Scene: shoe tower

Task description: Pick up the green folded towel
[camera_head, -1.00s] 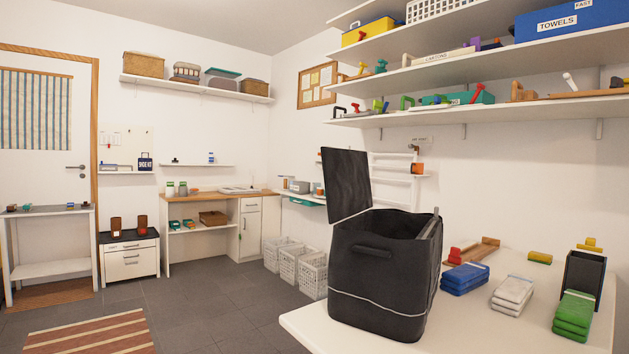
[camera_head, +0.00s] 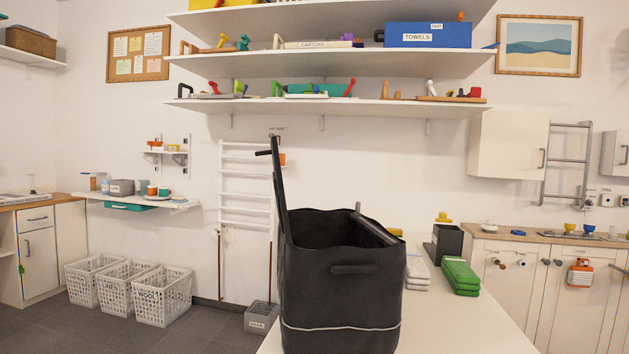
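The green folded towel (camera_head: 460,277) lies in a small stack on the white table (camera_head: 476,322), right of the black bin. White folded towels (camera_head: 417,272) lie just left of it, partly hidden by the bin. A black open-topped box (camera_head: 447,243) stands close behind the green towel. My gripper is not in view.
Shelves (camera_head: 330,106) hang above. White baskets (camera_head: 160,296) stand on the floor at left. The table's right front is clear.

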